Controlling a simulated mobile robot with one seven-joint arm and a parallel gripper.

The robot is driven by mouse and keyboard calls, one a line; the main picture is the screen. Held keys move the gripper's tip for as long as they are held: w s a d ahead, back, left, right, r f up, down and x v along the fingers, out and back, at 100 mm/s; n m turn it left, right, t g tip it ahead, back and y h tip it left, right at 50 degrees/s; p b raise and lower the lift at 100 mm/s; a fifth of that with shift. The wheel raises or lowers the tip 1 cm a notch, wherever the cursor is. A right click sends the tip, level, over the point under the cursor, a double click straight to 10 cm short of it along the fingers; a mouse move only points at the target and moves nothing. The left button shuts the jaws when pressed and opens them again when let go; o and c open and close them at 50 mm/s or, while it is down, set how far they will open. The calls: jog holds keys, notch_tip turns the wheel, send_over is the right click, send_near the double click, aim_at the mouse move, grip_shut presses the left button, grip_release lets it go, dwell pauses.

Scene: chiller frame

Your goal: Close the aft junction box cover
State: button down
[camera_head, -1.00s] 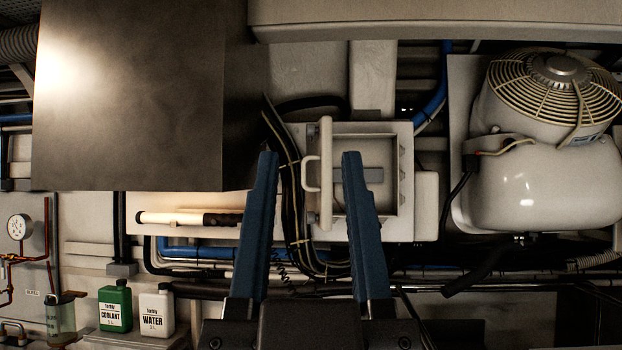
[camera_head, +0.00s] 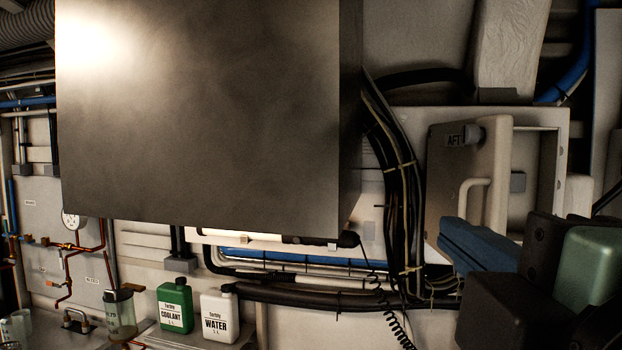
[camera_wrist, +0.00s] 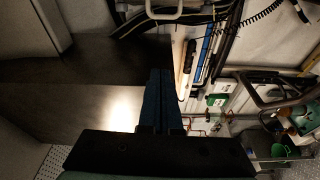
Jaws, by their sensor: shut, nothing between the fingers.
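The aft junction box cover (camera_head: 450,190) stands open, swung out from the box, with an "AFT" label near its top. Its pale U-shaped handle (camera_head: 468,184) shows on its face, and a pale handle-like loop (camera_wrist: 165,14) is at the top of the wrist view. The junction box (camera_head: 562,150) is behind and right of the cover, its lower part hidden by my arm. My gripper (camera_head: 448,232) is shut and empty, its blue fingers across the cover's lower edge; I cannot tell whether they touch it. The shut fingers also show in the wrist view (camera_wrist: 159,74).
A large metal cabinet (camera_head: 200,110) juts out left of the box. Black cables (camera_head: 400,190) run down between them. A green coolant jug (camera_head: 175,305) and a white water jug (camera_head: 219,314) stand at lower left. A coiled cord (camera_head: 380,300) hangs below the cabinet.

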jog(key=w+d+p, duration=0.5)
jog(key=w, duration=0.5)
jog(key=shift+w+f, duration=0.2)
